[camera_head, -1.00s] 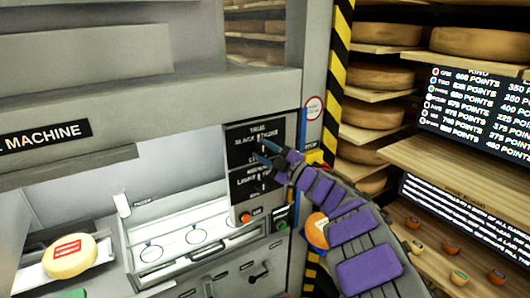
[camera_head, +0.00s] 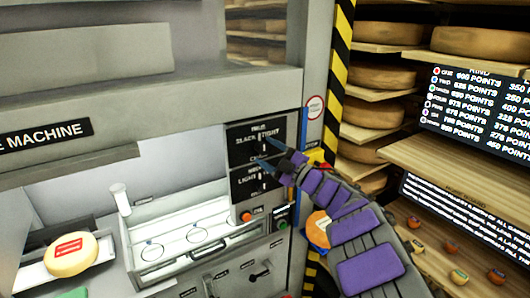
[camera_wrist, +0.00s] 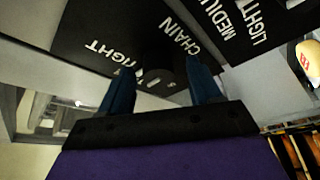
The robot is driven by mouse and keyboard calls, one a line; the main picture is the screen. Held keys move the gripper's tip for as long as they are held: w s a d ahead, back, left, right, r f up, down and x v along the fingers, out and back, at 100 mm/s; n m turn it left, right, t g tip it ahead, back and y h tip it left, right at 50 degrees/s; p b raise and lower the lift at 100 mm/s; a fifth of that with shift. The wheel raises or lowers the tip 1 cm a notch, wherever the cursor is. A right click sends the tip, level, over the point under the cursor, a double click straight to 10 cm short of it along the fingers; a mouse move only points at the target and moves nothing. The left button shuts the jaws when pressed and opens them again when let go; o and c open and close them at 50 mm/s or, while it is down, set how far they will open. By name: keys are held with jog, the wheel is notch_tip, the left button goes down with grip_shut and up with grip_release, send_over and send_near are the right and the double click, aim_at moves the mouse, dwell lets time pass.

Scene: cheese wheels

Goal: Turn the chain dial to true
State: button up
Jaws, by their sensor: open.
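The chain dial's black panel (camera_head: 240,152) is the upper of two on the grey machine front. It reads true at the top, slack at left and tight at right. My gripper (camera_head: 268,154) is in front of its lower right part, blue fingers spread apart and empty. In the wrist view, the chain panel (camera_wrist: 95,28) is upside down, with CHAIN and part of TIGHT readable. My gripper's fingers (camera_wrist: 160,70) stand either side of a dark, shadowed area with small marks. The knob is not clear there, so I cannot tell its setting or whether a finger touches it.
A second black panel (camera_head: 243,184), marked medium and light, sits just below. A yellow-and-black striped post (camera_head: 337,85) and cheese shelves stand at right. A cheese wheel (camera_head: 70,254) lies on a tray at left.

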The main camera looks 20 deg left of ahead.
jog(key=p+v, duration=0.1)
jog(key=v, duration=1.5)
jog(key=shift+w+f, duration=0.1)
